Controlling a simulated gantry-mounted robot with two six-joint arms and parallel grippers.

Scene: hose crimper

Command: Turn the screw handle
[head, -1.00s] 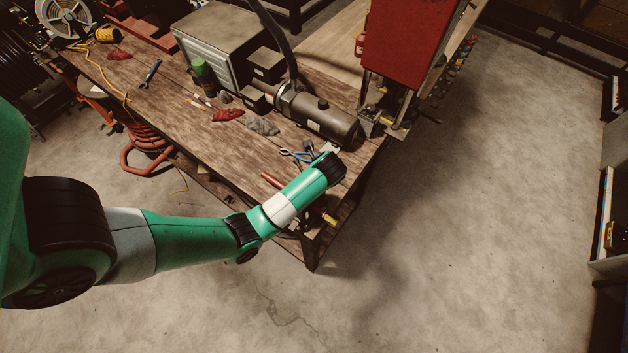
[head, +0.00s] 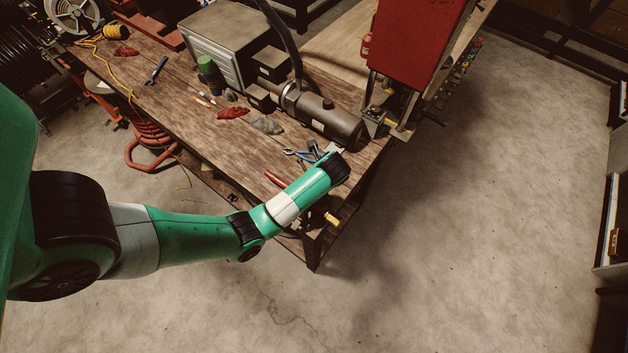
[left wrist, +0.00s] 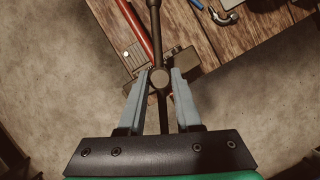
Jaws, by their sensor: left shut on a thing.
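The screw handle (left wrist: 154,22) is a dark thin bar with a knob at its top and a round hub in its middle. In the left wrist view it runs nearly upright in the picture, between my fingers. My left gripper (left wrist: 160,76) has its two grey fingers on either side of the round hub and is shut on it. In the head view my left gripper (head: 338,151) is at the near right corner of the bench, and my own arm hides the handle there. My right gripper is not in view.
The wooden workbench (head: 190,117) carries a dark cylindrical motor (head: 335,122), blue-handled pliers (head: 298,154) and rags. A red bar (left wrist: 138,30) lies close beside the handle. A red machine (head: 415,40) stands behind. The concrete floor at right is clear.

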